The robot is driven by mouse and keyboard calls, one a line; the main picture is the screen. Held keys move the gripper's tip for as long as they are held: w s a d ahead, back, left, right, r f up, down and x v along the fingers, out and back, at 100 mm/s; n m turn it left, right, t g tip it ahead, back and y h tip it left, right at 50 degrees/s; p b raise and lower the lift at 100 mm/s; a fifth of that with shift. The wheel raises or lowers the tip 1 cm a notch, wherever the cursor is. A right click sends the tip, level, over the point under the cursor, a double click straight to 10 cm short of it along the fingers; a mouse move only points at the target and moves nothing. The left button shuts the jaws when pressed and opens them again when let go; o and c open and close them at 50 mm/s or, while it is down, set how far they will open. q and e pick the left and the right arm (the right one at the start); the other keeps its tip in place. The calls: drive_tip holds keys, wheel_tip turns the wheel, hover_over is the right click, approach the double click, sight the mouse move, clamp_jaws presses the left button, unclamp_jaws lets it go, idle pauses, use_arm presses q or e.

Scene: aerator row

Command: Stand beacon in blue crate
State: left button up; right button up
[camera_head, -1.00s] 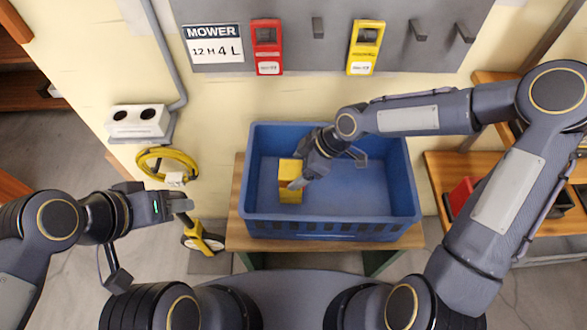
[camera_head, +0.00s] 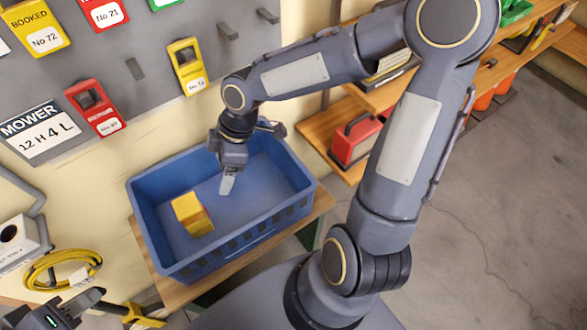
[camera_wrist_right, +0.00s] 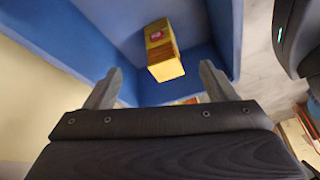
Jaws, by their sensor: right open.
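A yellow block, which I take to be the beacon (camera_head: 192,214), rests inside the blue crate (camera_head: 293,209), towards its left end. In the right wrist view the beacon (camera_wrist_right: 162,50) shows a red mark on one face. I cannot tell for sure which of its ends is up. My right gripper (camera_head: 228,182) is over the crate, to the right of the beacon and apart from it. It is open and empty, and its two fingers (camera_wrist_right: 158,88) show in the wrist view. My left gripper (camera_head: 92,297) is at the lower left, outside the crate; its jaws are unclear.
The crate stands on a wooden bench (camera_head: 171,292) against the wall. A board with tagged yellow (camera_head: 187,66) and red (camera_head: 95,107) holders is above. A shelf with a red case (camera_head: 355,138) is at right, beside open floor.

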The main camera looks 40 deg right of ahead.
drive_tip(key=s+d+r+m+t, duration=0.2)
drive_tip(key=s+d+r+m, duration=0.2)
drive_tip(key=s+m, duration=0.3)
drive_tip(key=s+d+r+m+t, duration=0.2)
drive_tip(key=s+d+r+m, duration=0.2)
drive_tip(key=s+m, duration=0.4)
drive_tip(key=shift+s+d+r+t+h, duration=0.15)
drive_tip(key=shift+d+r+t+h, duration=0.2)
drive_tip(key=shift+d, duration=0.35)
drive_tip(key=shift+f, duration=0.1)
